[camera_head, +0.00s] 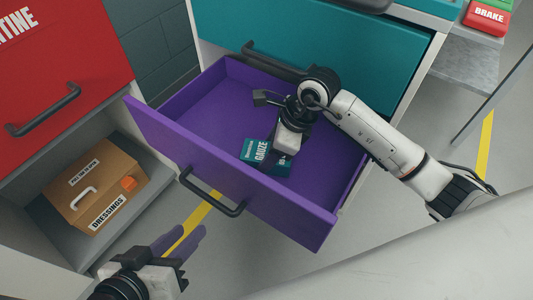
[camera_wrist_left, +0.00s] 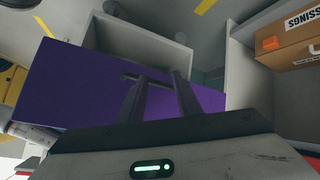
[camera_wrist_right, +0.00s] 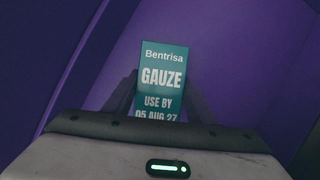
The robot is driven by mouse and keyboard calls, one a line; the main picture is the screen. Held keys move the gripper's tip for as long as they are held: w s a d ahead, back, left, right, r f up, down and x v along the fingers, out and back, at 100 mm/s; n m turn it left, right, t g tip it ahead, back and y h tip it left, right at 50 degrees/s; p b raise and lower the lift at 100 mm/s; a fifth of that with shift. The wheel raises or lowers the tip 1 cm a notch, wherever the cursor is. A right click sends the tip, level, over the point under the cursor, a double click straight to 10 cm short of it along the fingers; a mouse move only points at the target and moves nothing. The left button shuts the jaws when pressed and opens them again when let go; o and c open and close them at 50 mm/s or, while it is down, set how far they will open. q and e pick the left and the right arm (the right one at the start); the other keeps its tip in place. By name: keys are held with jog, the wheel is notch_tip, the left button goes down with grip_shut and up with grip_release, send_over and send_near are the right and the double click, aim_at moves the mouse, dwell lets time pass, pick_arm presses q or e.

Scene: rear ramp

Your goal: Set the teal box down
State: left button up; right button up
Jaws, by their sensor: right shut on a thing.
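The teal box (camera_head: 255,151), labelled gauze, is inside the open purple drawer (camera_head: 215,98), near its front wall. My right gripper (camera_head: 271,152) reaches down into the drawer and is shut on the box. In the right wrist view the teal box (camera_wrist_right: 163,75) sits between the fingers with its label facing the camera, the purple drawer floor behind it. I cannot tell whether the box touches the floor. My left gripper (camera_head: 185,243) is empty and open, low in front of the drawer; its two fingers (camera_wrist_left: 160,98) stand apart in the left wrist view.
The drawer has a dark front handle (camera_head: 212,195). A brown dressings case (camera_head: 97,185) stands on a grey shelf at left, under a red drawer (camera_head: 60,75). A closed teal drawer (camera_head: 320,45) is above. A red brake block (camera_head: 487,18) lies top right. The drawer's left part is clear.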

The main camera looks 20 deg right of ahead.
jog(key=o, duration=1.2)
jog(key=shift+f, duration=0.1)
jog(key=shift+d+r, duration=0.15)
jog(key=shift+r, duration=0.35)
jog(key=p+v, duration=0.2)
jog(key=v, duration=0.4)
jog(key=shift+s+d+p, duration=0.1)
jog(key=shift+p, duration=0.3)
pick_arm(q)
jog(key=shift+s+a+f+g+y, duration=0.2)
jog(key=shift+a+f+g+y, duration=0.1)
jog(key=shift+a+f, duration=0.25)
jog(key=shift+s+a+f+g+y, duration=0.2)
jog(key=shift+a+f+y, duration=0.1)
jog(key=shift+f, duration=0.35)
pick_arm(e)
jog(key=shift+s+r, duration=0.1)
jog(key=shift+r, duration=0.15)
pick_arm(q)
jog(key=shift+w, duration=0.1)
